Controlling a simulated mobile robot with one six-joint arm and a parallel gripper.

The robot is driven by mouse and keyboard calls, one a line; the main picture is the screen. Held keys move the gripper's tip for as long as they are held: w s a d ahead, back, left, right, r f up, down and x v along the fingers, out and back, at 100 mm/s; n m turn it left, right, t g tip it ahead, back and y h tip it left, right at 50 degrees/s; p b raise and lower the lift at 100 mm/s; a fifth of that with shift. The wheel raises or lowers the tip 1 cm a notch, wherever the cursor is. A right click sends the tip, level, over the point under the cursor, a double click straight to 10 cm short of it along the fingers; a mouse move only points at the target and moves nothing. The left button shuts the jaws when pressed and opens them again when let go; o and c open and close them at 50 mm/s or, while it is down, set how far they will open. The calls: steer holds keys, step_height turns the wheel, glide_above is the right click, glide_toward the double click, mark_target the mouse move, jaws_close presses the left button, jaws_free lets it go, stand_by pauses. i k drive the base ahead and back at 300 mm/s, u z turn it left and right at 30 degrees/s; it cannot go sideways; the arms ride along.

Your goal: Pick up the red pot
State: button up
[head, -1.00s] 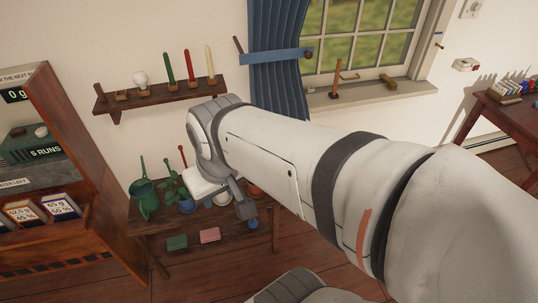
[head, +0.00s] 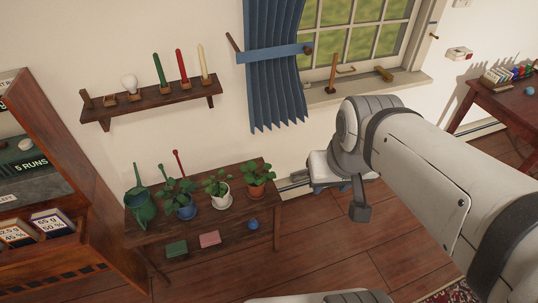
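Three potted plants stand in a row on the low wooden table in the head view. The reddish terracotta pot (head: 257,190) is the rightmost, upright on a saucer, with a green plant in it. The white pot (head: 220,201) is in the middle, and the blue pot (head: 186,209) is to its left. My gripper (head: 345,187) is at the end of my arm, to the right of the table and apart from the terracotta pot. It is mostly hidden by my wrist, and its fingers are too unclear to show whether it is open.
A wall shelf (head: 150,105) hangs above. A wooden cabinet (head: 75,180) stands at the left. Floor is clear right of the table.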

mark_target(257, 189)
steer(key=i, duration=1)
steer(key=z, duration=0.05)
